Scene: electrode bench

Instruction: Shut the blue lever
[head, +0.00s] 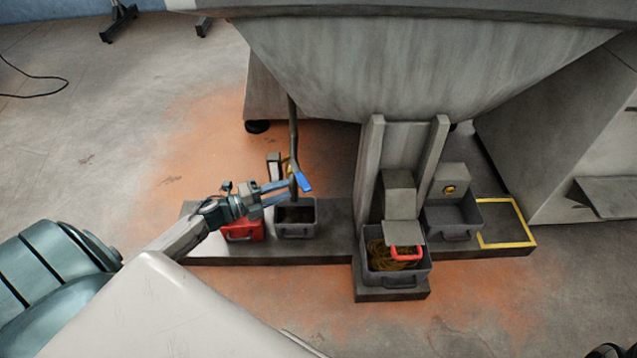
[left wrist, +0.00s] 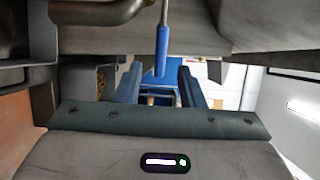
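The blue lever (head: 304,181) has a short blue grip at the end of a thin grey pipe that comes down from the hopper. In the left wrist view the blue lever (left wrist: 162,50) hangs upright between the two finger lines, with a gap on each side. My left gripper (head: 284,191) reaches in from the left with its fingers apart, close to the lever. In the left wrist view the left gripper (left wrist: 160,78) also shows its fingers apart and holding nothing. I cannot tell whether a finger touches the lever. My right gripper is not seen.
Below the left gripper stand a red bin (head: 243,231) and a dark grey bin (head: 296,230) on a low plinth. A grey bin with coiled material (head: 396,276) has a red handle over it. An empty grey bin (head: 452,222) and a yellow-outlined square (head: 507,243) lie right. The large grey hopper (head: 420,60) hangs above.

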